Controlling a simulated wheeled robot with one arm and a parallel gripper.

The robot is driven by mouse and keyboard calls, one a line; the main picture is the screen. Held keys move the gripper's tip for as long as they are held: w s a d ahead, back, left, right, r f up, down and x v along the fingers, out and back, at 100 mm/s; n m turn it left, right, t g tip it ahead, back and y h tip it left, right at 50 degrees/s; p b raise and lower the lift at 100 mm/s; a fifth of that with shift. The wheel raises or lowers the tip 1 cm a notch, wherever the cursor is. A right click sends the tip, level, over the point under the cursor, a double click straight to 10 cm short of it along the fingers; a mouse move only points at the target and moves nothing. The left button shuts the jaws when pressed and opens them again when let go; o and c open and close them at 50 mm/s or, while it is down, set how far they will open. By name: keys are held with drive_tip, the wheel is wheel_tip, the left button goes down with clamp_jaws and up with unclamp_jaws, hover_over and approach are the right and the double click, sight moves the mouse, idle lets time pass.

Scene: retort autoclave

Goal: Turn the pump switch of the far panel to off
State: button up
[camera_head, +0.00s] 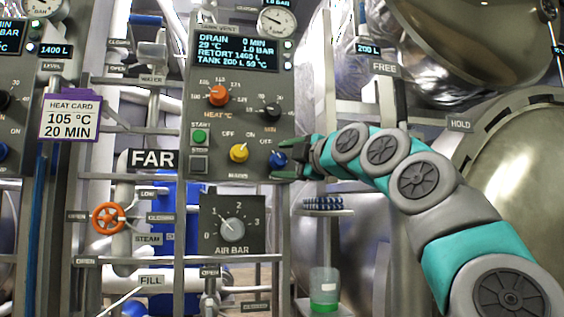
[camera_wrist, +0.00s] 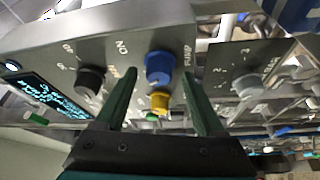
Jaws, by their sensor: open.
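In the wrist view the blue pump switch (camera_wrist: 158,68), beside the PUMP label, sits between the two spread fingertips of my gripper (camera_wrist: 158,75). A gap shows on each side, so the fingers look apart from it. Its pointer direction cannot be made out.
The yellow MAINS knob (camera_head: 239,153) is just left of the pump switch. A black knob (camera_head: 271,111) and orange heat knob (camera_head: 218,95) are above. The AIR BAR dial (camera_head: 232,228) is below.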

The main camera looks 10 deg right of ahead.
drive_tip(key=b+v, duration=0.1)
drive_tip(key=v, duration=0.5)
drive_tip(key=shift+s+d, duration=0.15)
drive_tip(key=shift+s, duration=0.2)
